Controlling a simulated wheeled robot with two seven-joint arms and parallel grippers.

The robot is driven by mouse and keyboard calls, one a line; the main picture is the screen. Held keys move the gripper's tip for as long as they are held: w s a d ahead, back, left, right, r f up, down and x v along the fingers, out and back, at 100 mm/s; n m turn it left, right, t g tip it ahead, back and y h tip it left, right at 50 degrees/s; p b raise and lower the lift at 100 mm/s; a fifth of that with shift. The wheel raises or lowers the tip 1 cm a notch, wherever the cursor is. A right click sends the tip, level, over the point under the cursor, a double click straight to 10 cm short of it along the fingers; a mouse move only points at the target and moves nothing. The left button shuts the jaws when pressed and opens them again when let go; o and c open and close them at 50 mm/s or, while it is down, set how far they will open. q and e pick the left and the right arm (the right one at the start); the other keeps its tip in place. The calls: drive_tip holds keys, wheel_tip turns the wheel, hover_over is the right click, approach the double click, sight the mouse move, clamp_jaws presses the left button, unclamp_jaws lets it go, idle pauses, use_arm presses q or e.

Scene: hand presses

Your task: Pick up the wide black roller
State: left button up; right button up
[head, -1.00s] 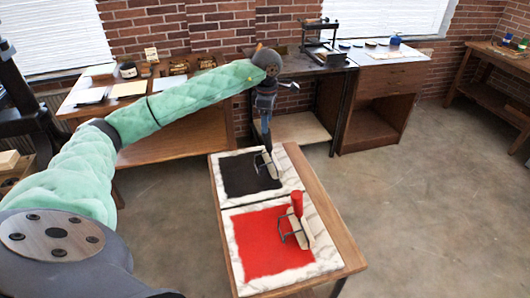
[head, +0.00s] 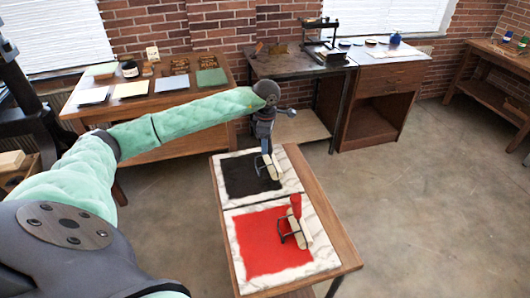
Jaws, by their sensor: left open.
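The wide black roller (head: 275,168) lies at the right side of the black ink slab (head: 245,177) on the small wooden table. Its pale roller part and wire frame show, but its handle is mostly hidden by my gripper. My left gripper (head: 266,148) points down right over the roller's handle and is open. I cannot tell whether its fingers touch the handle. My right gripper is not in view.
A red-handled roller (head: 298,222) rests on the red ink slab (head: 262,245) nearer on the same table. Behind stand a wooden desk with papers, a dark bench (head: 290,66) with a press, and a wooden cabinet (head: 385,85). The floor to the right is clear.

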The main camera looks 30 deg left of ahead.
use_arm(q)
drive_tip(key=c, duration=1)
